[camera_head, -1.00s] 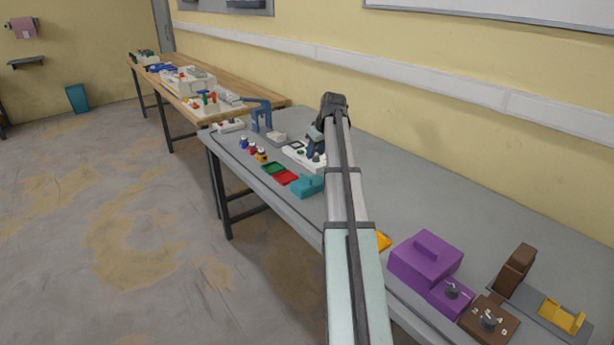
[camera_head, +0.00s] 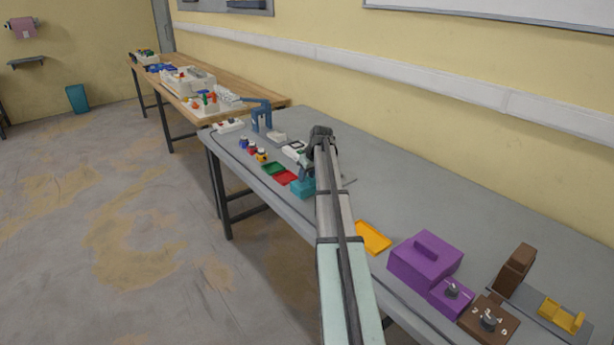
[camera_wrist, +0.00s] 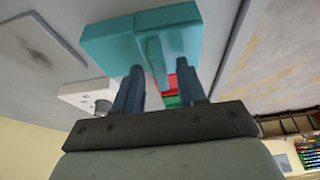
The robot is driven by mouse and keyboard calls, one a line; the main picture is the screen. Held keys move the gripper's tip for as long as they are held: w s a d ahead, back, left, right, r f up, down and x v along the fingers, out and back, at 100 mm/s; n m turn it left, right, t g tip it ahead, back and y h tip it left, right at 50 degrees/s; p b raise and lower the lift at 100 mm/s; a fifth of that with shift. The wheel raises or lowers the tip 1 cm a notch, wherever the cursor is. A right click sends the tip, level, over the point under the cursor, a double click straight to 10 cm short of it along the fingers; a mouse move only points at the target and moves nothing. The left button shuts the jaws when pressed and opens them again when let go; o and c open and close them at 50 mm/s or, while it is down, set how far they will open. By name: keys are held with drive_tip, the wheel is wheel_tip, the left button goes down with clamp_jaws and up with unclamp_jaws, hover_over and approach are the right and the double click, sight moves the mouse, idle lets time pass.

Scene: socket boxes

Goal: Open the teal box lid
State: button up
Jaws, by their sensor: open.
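The teal box (camera_head: 302,189) stands near the front edge of the grey table, partly hidden by my arm in the head view. Its lid looks closed. In the wrist view the teal box (camera_wrist: 120,40) fills the upper middle, with a raised teal handle bar (camera_wrist: 154,58) on its lid. My gripper (camera_wrist: 163,72) is open, its two dark fingers pointing at the lid. In the head view my gripper (camera_head: 307,170) is just above the box.
Red (camera_head: 285,177) and green (camera_head: 272,168) trays lie beyond the teal box. A white box (camera_head: 294,149) with a knob is behind it. A yellow tray (camera_head: 373,237) and a purple box (camera_head: 425,258) stand nearer. The table behind my arm is mostly clear.

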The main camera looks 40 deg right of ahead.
drive_tip(key=shift+f, duration=0.15)
clamp_jaws()
idle(0.4)
